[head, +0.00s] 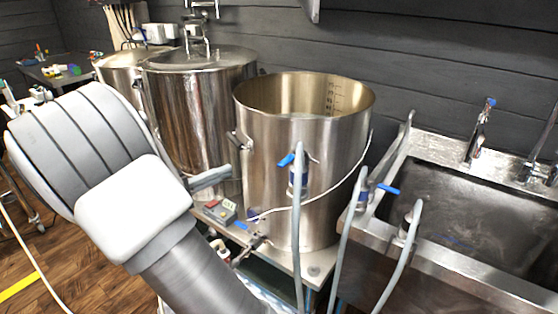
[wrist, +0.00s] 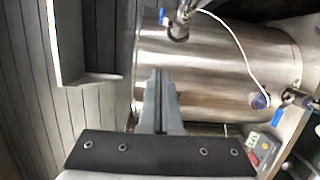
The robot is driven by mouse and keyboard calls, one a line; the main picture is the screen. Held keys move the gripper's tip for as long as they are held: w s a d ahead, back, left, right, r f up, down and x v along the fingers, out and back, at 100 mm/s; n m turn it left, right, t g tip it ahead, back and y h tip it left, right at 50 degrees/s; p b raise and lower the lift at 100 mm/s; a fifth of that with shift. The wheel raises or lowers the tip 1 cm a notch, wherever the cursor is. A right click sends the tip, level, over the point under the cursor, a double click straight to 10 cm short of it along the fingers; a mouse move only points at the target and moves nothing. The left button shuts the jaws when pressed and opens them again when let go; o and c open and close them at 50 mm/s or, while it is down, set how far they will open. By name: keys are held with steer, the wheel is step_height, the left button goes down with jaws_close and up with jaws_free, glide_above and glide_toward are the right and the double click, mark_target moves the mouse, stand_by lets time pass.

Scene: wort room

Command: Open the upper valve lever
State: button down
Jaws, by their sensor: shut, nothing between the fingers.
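The upper valve (head: 298,178) sits on the front wall of the open steel kettle (head: 270,150), with a grey hose hanging from it. Its blue lever (head: 287,160) points left and slightly down. My gripper (wrist: 160,74) is shut and empty in front of the kettle wall, apart from the lever.
A lower valve has another blue lever (wrist: 277,116), near a control box (head: 219,211) with a red switch. A thin white handle crosses the kettle front. A sink (head: 460,225) with hoses and a blue-levered valve (head: 387,189) stands right. Lidded kettles (head: 190,110) stand behind left.

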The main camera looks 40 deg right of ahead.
mark_target(292, 158)
steer(key=s+d+b, duration=0.1)
steer(key=s+d, duration=0.2)
steer(key=d, duration=0.8)
steer(key=shift+b, duration=0.3)
